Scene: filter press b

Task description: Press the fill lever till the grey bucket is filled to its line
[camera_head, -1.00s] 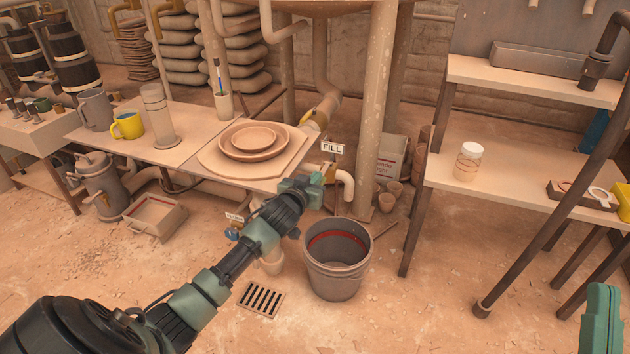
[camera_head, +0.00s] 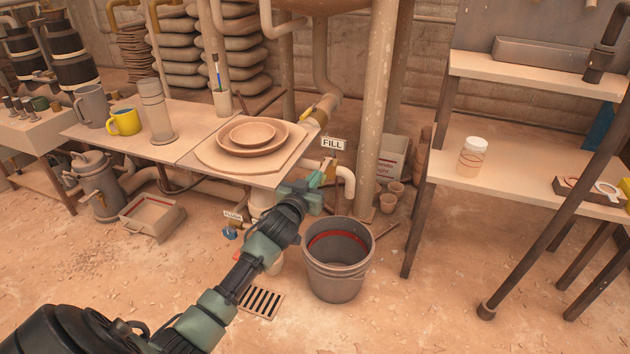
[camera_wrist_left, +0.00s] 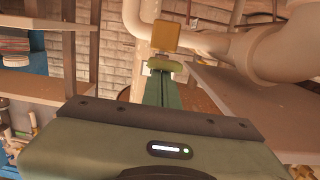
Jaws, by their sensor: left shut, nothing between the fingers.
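The grey bucket (camera_head: 335,286) stands upright on the floor below the fill spout, with a red line around its inside wall. I cannot tell how full it is. The FILL sign (camera_head: 333,144) is above the pipe. The fill lever's yellow end (camera_wrist_left: 165,36) shows in the left wrist view, just beyond my fingertips. My left gripper (camera_head: 327,172) is shut and empty, just below the sign and above the bucket's left rim. Its closed fingers (camera_wrist_left: 162,72) point at the lever; I cannot tell whether they touch it. My right gripper is out of view.
A work table (camera_head: 215,133) with plates, a yellow mug (camera_head: 124,122) and a tall jar stands left of the lever. A shelf (camera_head: 520,180) with a lidded jar (camera_head: 472,157) stands at right. A floor drain (camera_head: 262,303) lies left of the bucket.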

